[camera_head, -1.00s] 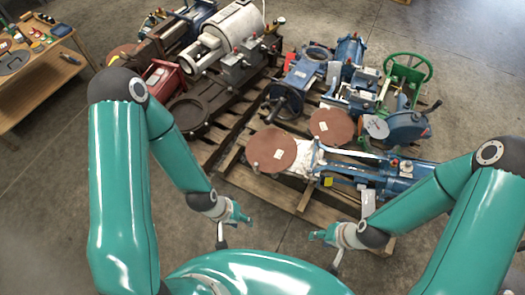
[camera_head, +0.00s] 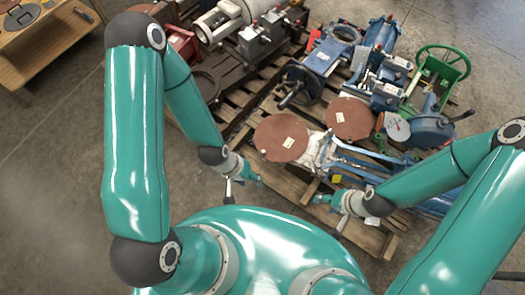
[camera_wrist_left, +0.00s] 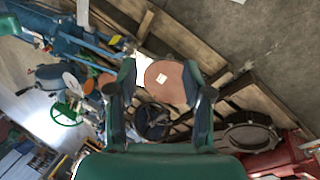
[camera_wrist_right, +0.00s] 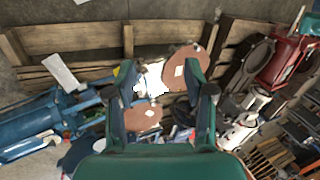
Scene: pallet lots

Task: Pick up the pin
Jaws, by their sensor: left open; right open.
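I cannot make out a pin for certain in any view. My left gripper (camera_head: 252,178) is open and empty, above the near edge of the right pallet (camera_head: 285,186). My right gripper (camera_head: 322,198) is open and empty, a little to its right. The left wrist view shows the left fingers (camera_wrist_left: 160,92) spread, with a brown disc (camera_wrist_left: 166,80) beyond them. The right wrist view shows the right fingers (camera_wrist_right: 165,90) apart, with a white part (camera_wrist_right: 150,80) and brown discs beyond. Both grippers appear apart from the machinery.
The pallet carries two brown discs with labels (camera_head: 282,137), blue machines (camera_head: 380,75), a green handwheel (camera_head: 443,66) and a dark handwheel (camera_head: 300,86). A grey machine (camera_head: 225,20) stands at the back left. A wooden table (camera_head: 45,50) is at the far left. Bare floor lies left.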

